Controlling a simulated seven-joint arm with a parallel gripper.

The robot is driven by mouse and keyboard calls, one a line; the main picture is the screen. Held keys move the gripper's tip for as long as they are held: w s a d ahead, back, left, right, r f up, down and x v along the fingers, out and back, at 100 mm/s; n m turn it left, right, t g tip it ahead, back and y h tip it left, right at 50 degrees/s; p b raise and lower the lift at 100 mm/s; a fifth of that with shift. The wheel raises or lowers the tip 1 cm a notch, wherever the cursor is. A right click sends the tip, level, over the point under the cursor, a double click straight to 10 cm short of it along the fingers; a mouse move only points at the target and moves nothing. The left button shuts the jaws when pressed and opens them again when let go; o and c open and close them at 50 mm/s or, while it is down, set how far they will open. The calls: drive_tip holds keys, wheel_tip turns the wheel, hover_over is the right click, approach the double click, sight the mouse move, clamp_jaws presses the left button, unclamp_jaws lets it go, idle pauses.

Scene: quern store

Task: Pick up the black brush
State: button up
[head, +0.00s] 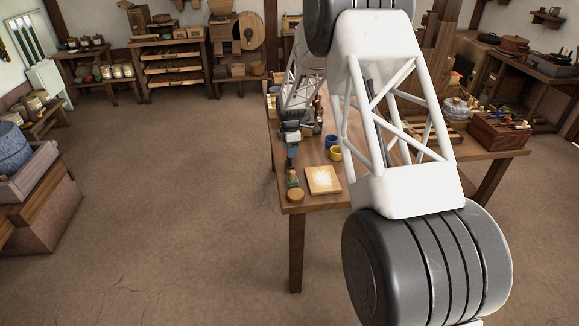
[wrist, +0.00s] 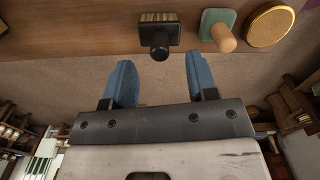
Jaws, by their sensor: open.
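The black brush (wrist: 153,31) is near the table edge in the wrist view, with a row of pale bristles and a black round-ended handle pointing toward my gripper. My gripper (wrist: 160,63) is open and empty. Its two blue fingers lie to either side of the handle's line, with the handle end close to the gap between the fingertips. In the head view my gripper (head: 291,141) is over the left edge of the table, and the brush is a small dark shape (head: 291,164) just below it, partly hard to make out.
A green-based tool with a wooden knob (wrist: 220,29) and a round wooden disc (wrist: 270,25) lie right of the brush. Floor left of the table is clear.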

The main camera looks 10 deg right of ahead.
drive_tip(key=shift+a+f, duration=0.1)
drive_tip(key=shift+f, duration=2.1)
clamp_jaws()
drive_tip(key=shift+r, duration=5)
